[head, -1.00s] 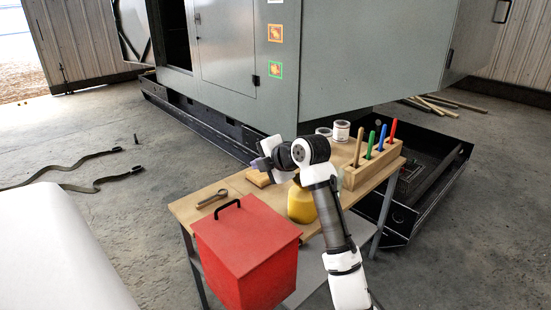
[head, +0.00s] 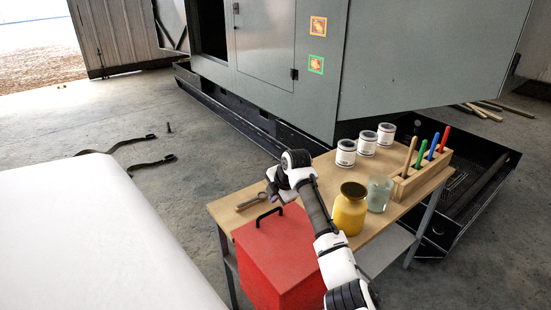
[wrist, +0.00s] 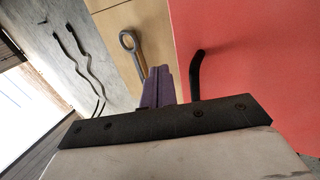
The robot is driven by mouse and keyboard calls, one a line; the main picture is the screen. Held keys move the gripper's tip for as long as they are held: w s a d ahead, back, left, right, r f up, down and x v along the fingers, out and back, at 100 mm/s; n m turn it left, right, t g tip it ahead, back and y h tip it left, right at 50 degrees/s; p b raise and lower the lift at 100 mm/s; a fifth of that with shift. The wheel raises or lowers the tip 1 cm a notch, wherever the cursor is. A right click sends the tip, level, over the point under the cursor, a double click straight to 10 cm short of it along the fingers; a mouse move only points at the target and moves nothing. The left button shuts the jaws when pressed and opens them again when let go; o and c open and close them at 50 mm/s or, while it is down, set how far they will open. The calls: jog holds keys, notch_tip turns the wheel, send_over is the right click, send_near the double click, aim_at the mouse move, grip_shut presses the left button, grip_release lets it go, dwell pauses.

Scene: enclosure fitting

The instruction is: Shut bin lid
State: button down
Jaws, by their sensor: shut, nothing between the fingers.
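The red bin (head: 262,283) stands at the front left of the wooden workbench. Its flat red lid (head: 285,240) lies over the top, with a black handle (head: 268,217) near the far edge. The lid looks level; I cannot tell whether a small gap is left under it. My gripper (head: 271,196) is just beyond the handle. In the wrist view its purple fingers (wrist: 160,82) are together and empty, beside the black handle (wrist: 197,75) and apart from it in the picture. The red lid (wrist: 255,70) fills the right side there.
A ring-ended metal tool (head: 250,201) lies on the workbench (head: 225,208) near my gripper. A yellow jar (head: 349,212), a glass (head: 379,195), several white cans (head: 346,153) and a wooden tool rack (head: 420,178) stand to the right. A white surface (head: 100,230) is at the left.

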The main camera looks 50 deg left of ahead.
jog(key=shift+a+f+b, duration=0.2)
jog(key=shift+f+b, duration=0.15)
jog(key=shift+f, duration=0.65)
jog(key=shift+a+f+b, duration=0.2)
jog(key=shift+f+b, duration=0.15)
jog(key=shift+f, duration=0.6)
jog(key=shift+r+p, duration=0.45)
jog(key=shift+r, duration=0.1)
notch_tip(320, 180, up, 13)
